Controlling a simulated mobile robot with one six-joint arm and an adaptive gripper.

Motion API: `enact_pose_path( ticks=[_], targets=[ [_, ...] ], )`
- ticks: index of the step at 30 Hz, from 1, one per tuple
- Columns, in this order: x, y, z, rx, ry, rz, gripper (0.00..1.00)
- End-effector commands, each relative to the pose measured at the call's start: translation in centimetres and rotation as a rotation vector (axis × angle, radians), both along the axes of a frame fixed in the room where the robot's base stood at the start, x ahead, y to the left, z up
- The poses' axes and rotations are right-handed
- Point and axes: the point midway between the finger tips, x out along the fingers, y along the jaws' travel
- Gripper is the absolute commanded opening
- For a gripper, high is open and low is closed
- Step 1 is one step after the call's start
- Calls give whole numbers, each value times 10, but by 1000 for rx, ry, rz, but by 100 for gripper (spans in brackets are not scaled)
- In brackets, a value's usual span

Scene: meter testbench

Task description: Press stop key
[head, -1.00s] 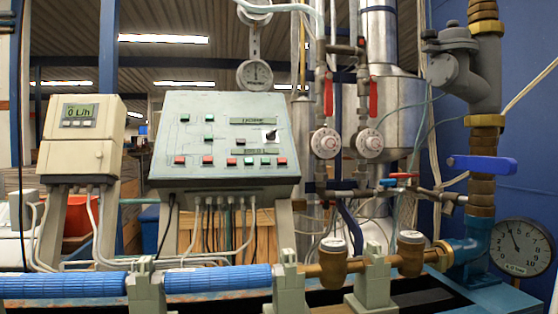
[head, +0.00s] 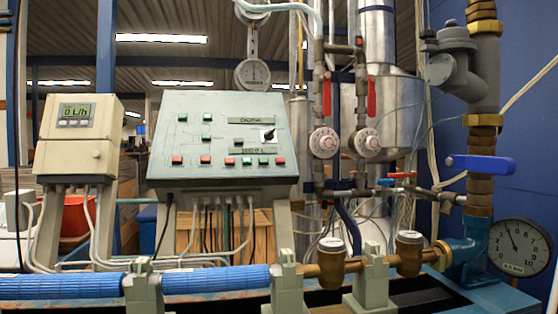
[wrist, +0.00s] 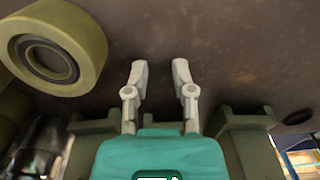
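A sloped grey-green control panel (head: 222,105) stands left of centre in the head view. It carries a row of red and green keys, with a red key (head: 280,161) at the right end and another red key (head: 177,160) at the left end. A few more keys sit higher up, and a black rotary knob (head: 269,134) is at the right. Key labels are too small to read, so I cannot tell which is stop. My gripper (wrist: 160,72) shows only in the wrist view, with its two fingers apart and nothing between them, facing a dark brown surface.
A beige meter box (head: 80,140) reading 0 L/h stands left of the panel. Valves with red handles (head: 372,97), a blue lever (head: 484,163), a dial gauge (head: 517,247) and a blue pipe (head: 215,278) surround it. In the wrist view an olive round part (wrist: 85,45) is close at upper left.

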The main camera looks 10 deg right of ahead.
Motion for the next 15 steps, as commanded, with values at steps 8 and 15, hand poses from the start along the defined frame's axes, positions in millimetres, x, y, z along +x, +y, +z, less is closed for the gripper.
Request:
enact_pose_path(
  ticks=[8, 15],
  targets=[
    [0, 0, 0, 0, 0, 0, 0],
    [0, 0, 0, 0, 0, 0, 0]
  ],
)
